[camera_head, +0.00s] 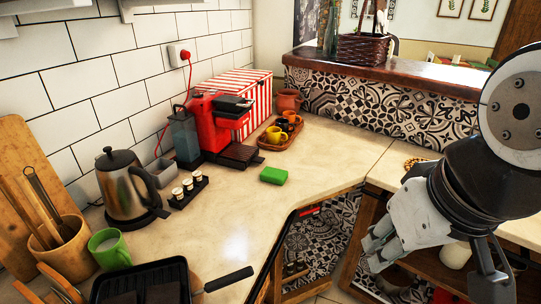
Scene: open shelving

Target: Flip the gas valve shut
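I cannot make out a gas valve for certain. A small red part (308,211) shows in the open shelving just under the counter's edge, but it is too small to tell what it is. Another bit of red shows at the bottom right, partly behind my arm. My gripper (372,252) is at the right, below counter height, in front of the open shelving, with its fingers pointing down and left. It appears to hold nothing. The gap between its fingertips is not clear.
The counter's middle is clear. A tiled ledge (380,100) stands behind.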

